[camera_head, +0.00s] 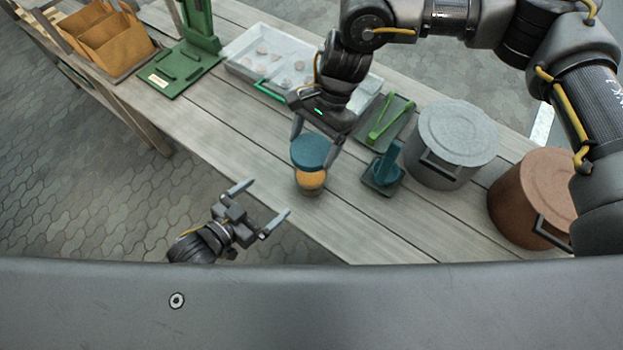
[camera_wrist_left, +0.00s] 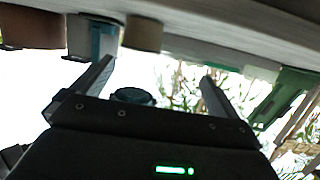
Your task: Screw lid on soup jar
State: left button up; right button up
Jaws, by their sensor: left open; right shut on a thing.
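The soup jar (camera_head: 311,184), with orange contents, stands upright on the table near its front edge in the head view. The round blue lid (camera_head: 311,149) is over its top and hides the mouth. I cannot tell whether the lid rests on the rim or is slightly above it. My right gripper (camera_head: 315,148) comes down from above and is shut on the lid, a finger on each side. My left gripper (camera_head: 268,197) is open and empty, off the table's front edge, left of and lower than the jar. Its fingers also show spread in the left wrist view (camera_wrist_left: 155,75).
A grey lidded pot (camera_head: 455,140) and a copper pot (camera_head: 530,205) stand right of the jar. A blue holder (camera_head: 383,172) and a tray with green tongs (camera_head: 384,122) are nearer. A white tray (camera_head: 245,50), green stand (camera_head: 190,65) and brown box (camera_head: 110,40) lie left.

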aim_at(299, 182)
pick_arm(q)
jog(key=shift+s+d+r+m+h, duration=0.6)
jog(key=shift+s+d+r+h, duration=0.15)
jog(key=shift+h, duration=0.35)
jog(key=shift+w, duration=0.1)
jog(key=x, duration=1.1)
jog(key=shift+w+d+f, duration=0.1)
jog(key=shift+w+d, duration=0.15)
jog(key=shift+d, duration=0.05)
jog(key=c, duration=1.5)
pick_arm(e)
jog(key=shift+f, duration=2.5)
